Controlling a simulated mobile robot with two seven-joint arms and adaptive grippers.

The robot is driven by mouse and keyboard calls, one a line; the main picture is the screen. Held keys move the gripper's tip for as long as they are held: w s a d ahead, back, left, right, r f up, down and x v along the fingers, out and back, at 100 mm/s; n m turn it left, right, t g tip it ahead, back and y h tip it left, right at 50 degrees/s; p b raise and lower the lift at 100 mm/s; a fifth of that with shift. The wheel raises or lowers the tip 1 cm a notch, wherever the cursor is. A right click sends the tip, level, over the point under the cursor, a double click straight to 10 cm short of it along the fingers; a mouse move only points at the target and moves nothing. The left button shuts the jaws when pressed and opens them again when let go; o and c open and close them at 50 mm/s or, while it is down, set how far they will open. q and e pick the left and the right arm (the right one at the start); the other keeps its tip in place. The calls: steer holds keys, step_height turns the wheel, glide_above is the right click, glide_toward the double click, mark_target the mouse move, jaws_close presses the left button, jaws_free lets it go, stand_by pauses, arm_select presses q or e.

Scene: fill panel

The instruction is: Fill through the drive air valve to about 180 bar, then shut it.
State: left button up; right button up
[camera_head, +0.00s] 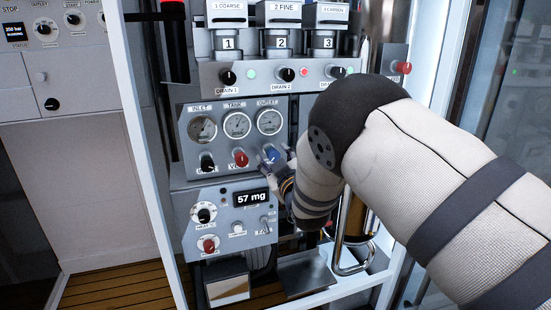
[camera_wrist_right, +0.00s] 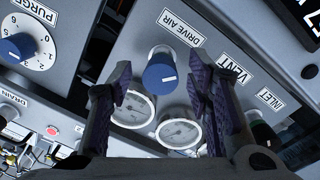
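The blue drive air valve knob (camera_head: 271,155) is on the grey panel below the outlet gauge (camera_head: 269,121). The wrist view shows the blue knob (camera_wrist_right: 160,75) beside its DRIVE AIR label, between the two fingers. My right gripper (camera_head: 275,166) is at this knob; in the wrist view the gripper (camera_wrist_right: 159,86) is open, with gaps visible between the fingers and the knob. The tank gauge (camera_head: 237,125) and inlet gauge (camera_head: 202,128) are in the same row. Their needles are too small to read. My left gripper is not in view.
A red vent knob (camera_head: 240,157) and a black inlet knob (camera_head: 207,162) sit left of the blue one. Drain knobs (camera_head: 229,77) are above. A 57 mg display (camera_head: 252,198) and toggle (camera_head: 264,224) are below.

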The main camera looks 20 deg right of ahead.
steer(key=shift+s, duration=0.1)
steer(key=s, duration=1.2)
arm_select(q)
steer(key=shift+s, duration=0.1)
arm_select(e)
steer(key=shift+w+f, duration=0.1)
steer(key=shift+f, duration=0.1)
stand_by(4.2)
step_height(320, 180, down, 4)
steer(key=d+m+g+b, duration=0.1)
steer(key=m+b, duration=0.2)
steer(key=m, duration=0.1)
steer(key=w+r, duration=0.1)
steer(key=w, duration=0.2)
steer(key=w+r+m+b, duration=0.1)
steer(key=w+r, duration=0.1)
steer(key=w, duration=0.2)
steer(key=w+a+r+m+y+b, duration=0.1)
steer(key=w, duration=0.3)
steer(key=shift+w+r+t, duration=0.1)
steer(key=shift+r+t, duration=0.05)
steer(key=shift+t, duration=0.25)
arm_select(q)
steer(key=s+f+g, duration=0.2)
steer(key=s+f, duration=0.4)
